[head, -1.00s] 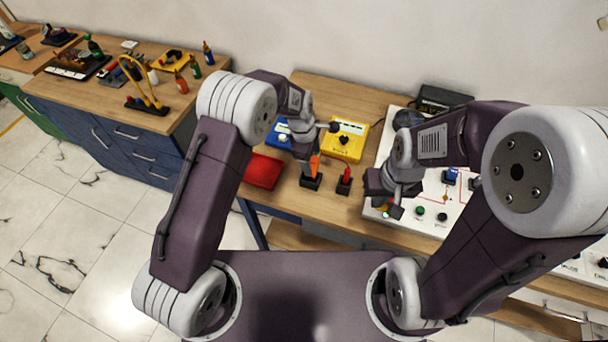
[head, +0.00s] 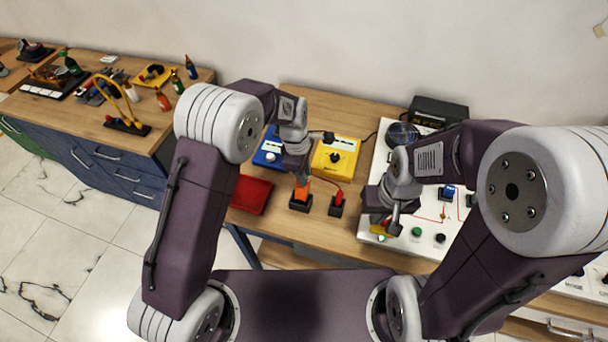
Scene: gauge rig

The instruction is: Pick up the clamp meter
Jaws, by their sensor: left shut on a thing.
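The orange clamp meter (head: 302,190) stands upright in a black holder (head: 300,204) on the wooden bench. My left gripper (head: 299,176) is directly above it and shut on its upper part, which the gripper hides. The lower orange part still shows just above the holder. My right gripper (head: 382,222) hangs over the left edge of the white panel, apart from the clamp meter. Its fingers are small and partly hidden, so I cannot tell whether they are open.
A red object in a black holder (head: 337,207) stands just right of the clamp meter. A yellow meter (head: 335,155) and a blue box (head: 268,150) are behind. A red tray (head: 250,195) lies left. The white panel (head: 425,247) fills the right.

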